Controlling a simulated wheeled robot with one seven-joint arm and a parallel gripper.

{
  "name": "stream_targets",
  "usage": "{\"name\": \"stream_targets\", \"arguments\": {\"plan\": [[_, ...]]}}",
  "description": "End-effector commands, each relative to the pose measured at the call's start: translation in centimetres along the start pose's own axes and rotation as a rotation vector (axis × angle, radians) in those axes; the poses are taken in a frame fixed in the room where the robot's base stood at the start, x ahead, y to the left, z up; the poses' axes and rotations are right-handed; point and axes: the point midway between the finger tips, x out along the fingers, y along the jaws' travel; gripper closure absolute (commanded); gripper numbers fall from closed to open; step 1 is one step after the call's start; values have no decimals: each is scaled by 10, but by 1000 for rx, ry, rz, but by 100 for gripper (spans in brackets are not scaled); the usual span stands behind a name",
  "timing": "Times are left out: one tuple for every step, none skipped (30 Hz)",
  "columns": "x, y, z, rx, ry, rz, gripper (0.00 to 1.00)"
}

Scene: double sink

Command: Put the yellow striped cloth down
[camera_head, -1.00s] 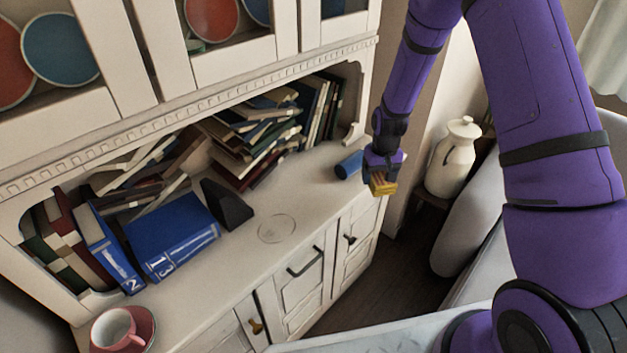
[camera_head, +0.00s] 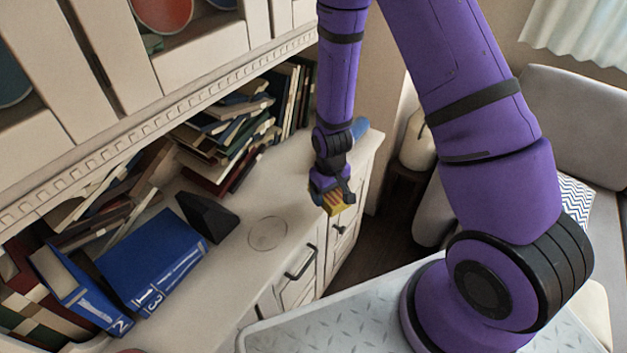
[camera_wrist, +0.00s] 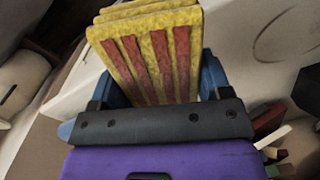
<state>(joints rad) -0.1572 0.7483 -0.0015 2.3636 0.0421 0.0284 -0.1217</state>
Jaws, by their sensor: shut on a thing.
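The yellow striped cloth (camera_head: 338,200) is a small folded block with dark red stripes. My gripper (camera_head: 332,192) is shut on it and holds it at the front edge of the cabinet counter, over the right end. In the wrist view the cloth (camera_wrist: 160,55) stands out between the blue fingers of my gripper (camera_wrist: 158,85), its red stripes facing the camera. From these views I cannot tell its exact height above the counter edge.
The white counter (camera_head: 285,215) has free room around a faint ring mark. Blue binders (camera_head: 155,262), a dark wedge (camera_head: 208,215) and piled books (camera_head: 225,140) fill its back and left. A blue object (camera_head: 360,127) lies at the far right end. A white jug (camera_head: 418,140) stands beyond.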

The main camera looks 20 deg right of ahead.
Motion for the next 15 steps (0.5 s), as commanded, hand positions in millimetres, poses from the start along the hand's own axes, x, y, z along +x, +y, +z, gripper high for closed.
{"name": "stream_targets", "arguments": {"plan": [[2,2,-13,1,1,0,67],[2,3,-20,0,3,0,67],[3,5,-29,0,2,0,67],[4,6,-36,0,2,0,67],[4,7,-42,0,2,0,67],[5,8,-51,0,2,0,67],[6,9,-56,0,1,0,67],[6,10,-62,0,0,0,67],[7,11,-68,0,1,0,67],[7,12,-73,0,0,0,67],[8,12,-76,0,0,0,67],[8,13,-80,0,0,0,67],[8,13,-82,0,0,0,67],[8,13,-84,0,0,0,67],[8,14,-85,0,-1,0,67]]}}
